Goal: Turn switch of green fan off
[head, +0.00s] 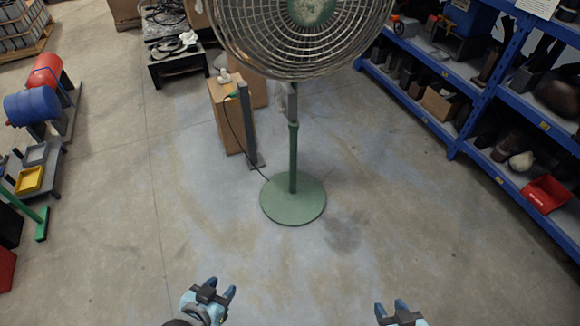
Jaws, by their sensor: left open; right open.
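The green fan stands upright in the middle of the head view, with a round green base (293,201), a green pole (293,155) and a large wire cage (305,38) cut off by the top edge. A grey box-like part (287,101) sits on the pole just below the cage; I cannot make out a switch on it. My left gripper (221,287) is open and empty at the bottom edge, left of the base. My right gripper (392,308) is open and empty at the bottom edge, right of the base. Both are well apart from the fan.
A cardboard box (230,114) and a grey post (247,125) stand behind the fan, left of its pole. A black cable (243,150) runs from there to the fan base. Blue shelving (452,140) lines the right. The concrete floor before the fan is clear.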

